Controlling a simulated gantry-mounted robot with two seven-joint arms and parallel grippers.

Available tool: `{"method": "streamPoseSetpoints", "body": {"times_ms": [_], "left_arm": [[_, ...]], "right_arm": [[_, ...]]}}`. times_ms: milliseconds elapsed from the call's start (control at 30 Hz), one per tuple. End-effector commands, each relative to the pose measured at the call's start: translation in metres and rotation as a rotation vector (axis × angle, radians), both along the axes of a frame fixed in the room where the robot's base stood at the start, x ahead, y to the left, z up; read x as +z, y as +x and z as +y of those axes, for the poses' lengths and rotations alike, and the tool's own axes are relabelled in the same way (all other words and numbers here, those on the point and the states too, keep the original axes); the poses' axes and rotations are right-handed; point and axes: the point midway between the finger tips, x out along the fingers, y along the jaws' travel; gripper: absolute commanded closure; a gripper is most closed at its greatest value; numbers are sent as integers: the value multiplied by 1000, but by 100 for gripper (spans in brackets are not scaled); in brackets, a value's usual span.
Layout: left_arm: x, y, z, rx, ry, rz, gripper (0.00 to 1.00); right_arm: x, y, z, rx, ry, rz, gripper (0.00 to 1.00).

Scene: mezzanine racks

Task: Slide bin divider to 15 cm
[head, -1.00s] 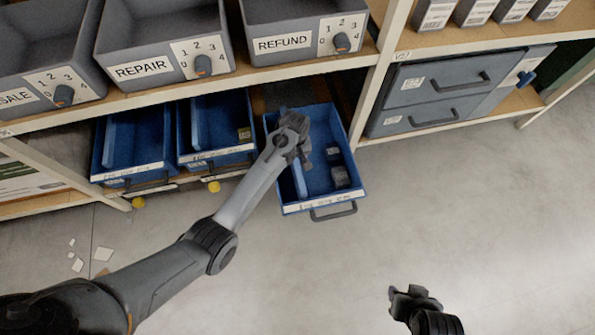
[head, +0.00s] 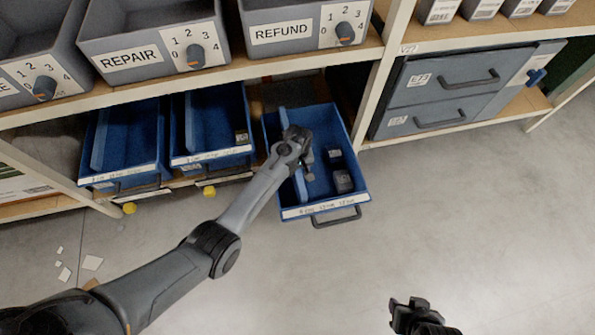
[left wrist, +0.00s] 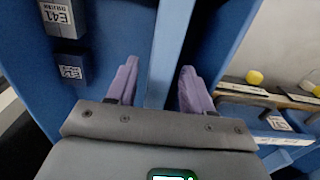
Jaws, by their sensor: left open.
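The pulled-out blue bin (head: 358,184) has a label strip along its front and a dark handle. Its blue divider (head: 300,186) stands upright lengthwise, left of the middle, partly hidden by my left arm. My left gripper (head: 306,166) is inside the bin at the divider. In the left wrist view my left gripper (left wrist: 158,88) is open, one finger on each side of the divider (left wrist: 167,50); firm contact cannot be told. My right gripper (head: 405,308) is low in the head view, away from the bin; its jaw opening is unclear.
Two dark labelled blocks (head: 342,181) lie in the bin's right part. Two more blue bins (head: 215,155) sit to the left under the shelf. Grey dial bins (head: 300,32) stand above. Grey drawers (head: 440,85) are at the right.

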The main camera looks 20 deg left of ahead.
Motion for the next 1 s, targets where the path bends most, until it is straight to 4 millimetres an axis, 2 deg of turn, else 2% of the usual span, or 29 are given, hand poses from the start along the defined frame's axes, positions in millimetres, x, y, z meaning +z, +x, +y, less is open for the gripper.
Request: {"method": "streamPoseSetpoints", "body": {"times_ms": [333,667,1000], "left_arm": [[-3,0,0,0,0,0,49],[-3,0,0,0,0,0,98],[0,2,5,20,-1,1,100]], "right_arm": [[-2,0,-2,4,-7,0,57],[-2,0,-1,3,-5,-1,57],[4,1,0,-1,0,-1,57]]}}
